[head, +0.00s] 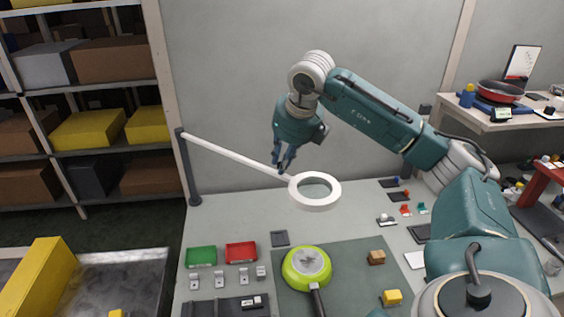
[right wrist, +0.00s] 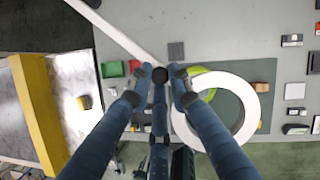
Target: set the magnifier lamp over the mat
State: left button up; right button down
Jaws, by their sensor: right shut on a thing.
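The magnifier lamp has a white ring head (head: 316,206) on a long white arm (head: 232,155) that runs to a dark post (head: 190,175) at the table's back left. My right gripper (head: 283,168) is shut on the lamp where the arm meets the ring. In the right wrist view, its fingers (right wrist: 160,80) close around a dark knob there. The grey-green mat (head: 350,262) lies flat on the table. In the right wrist view, the ring (right wrist: 252,105) hangs above the mat (right wrist: 228,108), covering part of it. My left gripper is not in view.
Shelves (head: 90,93) with boxes stand at far left.

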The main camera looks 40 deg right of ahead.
jog(key=shift+a+r, duration=0.1)
jog(key=shift+a, duration=0.1)
jog(key=c, duration=1.6)
grip_release()
jog(key=shift+a, duration=0.25)
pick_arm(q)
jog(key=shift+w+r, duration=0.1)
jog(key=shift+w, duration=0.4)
pick_arm(e)
jog(key=v, duration=1.2)
